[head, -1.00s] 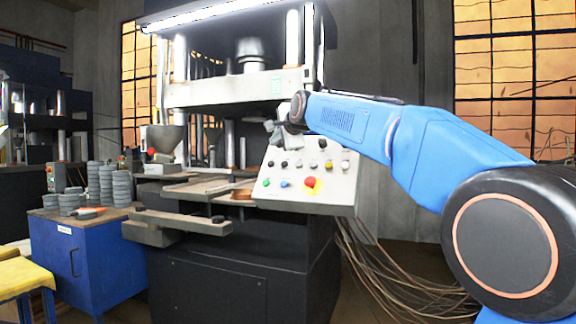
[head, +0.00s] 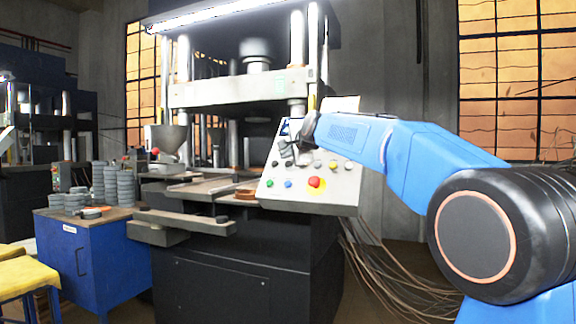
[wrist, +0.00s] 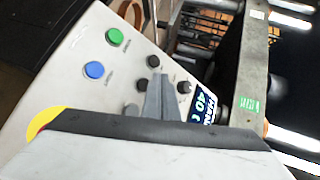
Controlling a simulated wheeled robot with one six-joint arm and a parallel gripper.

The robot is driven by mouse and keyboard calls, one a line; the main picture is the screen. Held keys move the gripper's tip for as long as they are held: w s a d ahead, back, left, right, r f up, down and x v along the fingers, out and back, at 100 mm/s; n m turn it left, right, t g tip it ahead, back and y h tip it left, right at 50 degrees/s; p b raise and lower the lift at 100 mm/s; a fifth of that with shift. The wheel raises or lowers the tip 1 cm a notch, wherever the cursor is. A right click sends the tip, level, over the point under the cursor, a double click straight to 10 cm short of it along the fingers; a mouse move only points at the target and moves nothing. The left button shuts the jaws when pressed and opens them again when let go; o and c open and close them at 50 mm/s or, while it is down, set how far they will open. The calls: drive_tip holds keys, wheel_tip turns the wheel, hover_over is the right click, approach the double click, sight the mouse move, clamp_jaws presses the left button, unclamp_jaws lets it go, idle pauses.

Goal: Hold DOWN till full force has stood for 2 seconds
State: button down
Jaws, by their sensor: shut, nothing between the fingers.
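The tilted control panel (head: 312,195) fills the front right of the press in the head view. In the wrist view the panel (wrist: 70,85) carries a green button (wrist: 114,37), a blue button (wrist: 95,70) and several black knobs or buttons. Their labels are too small to read, so I cannot tell which is DOWN. My gripper (wrist: 161,80) is shut and empty, its tip among the black buttons; contact with one is unclear. In the head view my gripper (head: 294,155) hangs over the upper panel. A lit display (wrist: 203,104) is partly hidden and seems to read 40.
The red stop button (head: 316,182) sits low on the panel; its yellow surround (wrist: 45,120) shows beside my gripper's body. The press crosshead (head: 235,90) stands above. Grey disc stacks (head: 110,183) stand on a blue cabinet (head: 90,260) at left. Cables hang below the panel.

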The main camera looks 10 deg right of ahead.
sight(288, 164)
drive_tip(key=shift+w+d+f, duration=0.35)
drive_tip(key=shift+w+f, duration=0.15)
drive_tip(key=shift+f, duration=0.05)
drive_tip(key=shift+w, duration=0.1)
idle(1.8)
drive_tip(key=shift+w+d+f, duration=0.15)
drive_tip(key=shift+d+f, duration=0.05)
drive_tip(key=shift+f, duration=0.05)
